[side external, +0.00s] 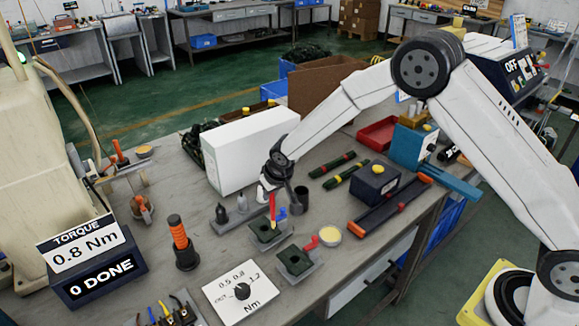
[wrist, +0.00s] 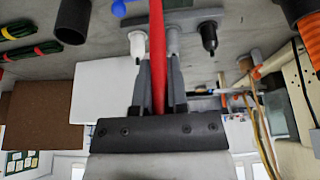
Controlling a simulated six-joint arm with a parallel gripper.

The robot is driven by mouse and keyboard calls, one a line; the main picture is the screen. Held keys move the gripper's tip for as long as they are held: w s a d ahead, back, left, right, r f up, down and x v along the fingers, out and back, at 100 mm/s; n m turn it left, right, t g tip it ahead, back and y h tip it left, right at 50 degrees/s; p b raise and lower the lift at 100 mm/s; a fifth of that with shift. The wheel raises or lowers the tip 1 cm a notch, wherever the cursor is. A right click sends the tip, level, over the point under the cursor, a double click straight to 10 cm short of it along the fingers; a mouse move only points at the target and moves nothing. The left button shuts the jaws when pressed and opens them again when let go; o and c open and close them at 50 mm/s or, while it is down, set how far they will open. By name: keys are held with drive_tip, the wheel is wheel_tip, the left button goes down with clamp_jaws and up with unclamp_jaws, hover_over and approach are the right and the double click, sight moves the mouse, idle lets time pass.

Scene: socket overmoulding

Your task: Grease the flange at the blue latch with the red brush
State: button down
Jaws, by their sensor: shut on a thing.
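My gripper (side external: 268,188) is shut on the red brush (side external: 272,206), which hangs downward. The brush also shows in the wrist view (wrist: 157,42) as a red shaft between the fingers (wrist: 158,75). The blue latch (side external: 282,214) stands on the rear of two dark green fixtures (side external: 264,236), close to the right of the brush. The brush's lower end is over or at this fixture; I cannot tell whether it touches the flange. A blue piece shows in the wrist view (wrist: 118,8). The front fixture (side external: 294,262) has a red latch (side external: 311,244).
A round tin with pale yellow contents (side external: 329,235) sits right of the fixtures. A grey rack (side external: 232,214) with dark and white-tipped tools is on the left. A dark cup (side external: 301,199) and white box (side external: 237,150) stand behind. A dial plate (side external: 238,303) lies in front.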

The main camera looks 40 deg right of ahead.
drive_tip(key=shift+w, duration=0.45)
idle(0.3)
drive_tip(key=shift+s, duration=0.15)
drive_tip(key=shift+s, duration=0.7)
drive_tip(key=shift+w, duration=0.2)
drive_tip(key=shift+w+f, duration=0.15)
drive_tip(key=shift+w, duration=0.5)
